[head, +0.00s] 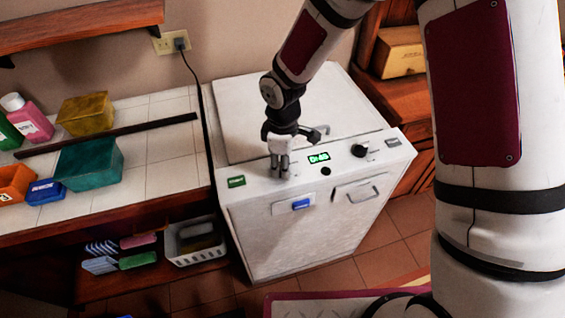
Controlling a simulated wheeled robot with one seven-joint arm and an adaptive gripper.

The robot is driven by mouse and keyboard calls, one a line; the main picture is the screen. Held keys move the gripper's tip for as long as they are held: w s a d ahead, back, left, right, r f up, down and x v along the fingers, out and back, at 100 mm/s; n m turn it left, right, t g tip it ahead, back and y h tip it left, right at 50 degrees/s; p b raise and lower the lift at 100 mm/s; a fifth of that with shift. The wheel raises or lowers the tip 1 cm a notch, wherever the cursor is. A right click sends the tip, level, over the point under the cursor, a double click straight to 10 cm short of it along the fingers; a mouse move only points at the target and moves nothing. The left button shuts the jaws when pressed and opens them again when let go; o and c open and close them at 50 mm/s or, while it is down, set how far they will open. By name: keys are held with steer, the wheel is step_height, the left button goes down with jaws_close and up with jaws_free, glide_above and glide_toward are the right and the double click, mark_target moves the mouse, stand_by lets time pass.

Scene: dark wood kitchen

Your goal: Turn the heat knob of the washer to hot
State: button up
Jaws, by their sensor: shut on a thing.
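The white washer (245,228) stands against the wall in the head view, with its control panel along the top front edge. My gripper (281,170) points down at the left part of this panel. Its fingers are shut on a knob there, which they almost wholly hide, so I cannot read its setting. A black knob (359,150) stands on the right part of the panel. A lit green display (318,158) sits between it and my gripper, with a dark round button (325,171) below the display. A green label or button (236,181) is at the panel's left end.
A tiled counter (160,150) at the left holds a teal box (88,165), a yellow box (86,114) and bottles. A white basket (194,242) is on the low shelf. A blue-marked drawer (301,204) and a handle (362,193) are on the washer's front.

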steer(key=m, duration=0.4)
steer(key=shift+s+m, duration=0.1)
steer(key=shift+m, duration=0.2)
steer(key=m, duration=0.4)
steer(key=shift+m, duration=0.3)
steer(key=m+p, duration=0.1)
steer(key=m, duration=0.3)
steer(key=shift+m, duration=0.3)
steer(key=shift+m+p, duration=0.7)
steer(key=shift+m, duration=1.4)
steer(key=o, duration=1.2)
steer(key=shift+c, duration=0.2)
steer(key=shift+r, duration=0.15)
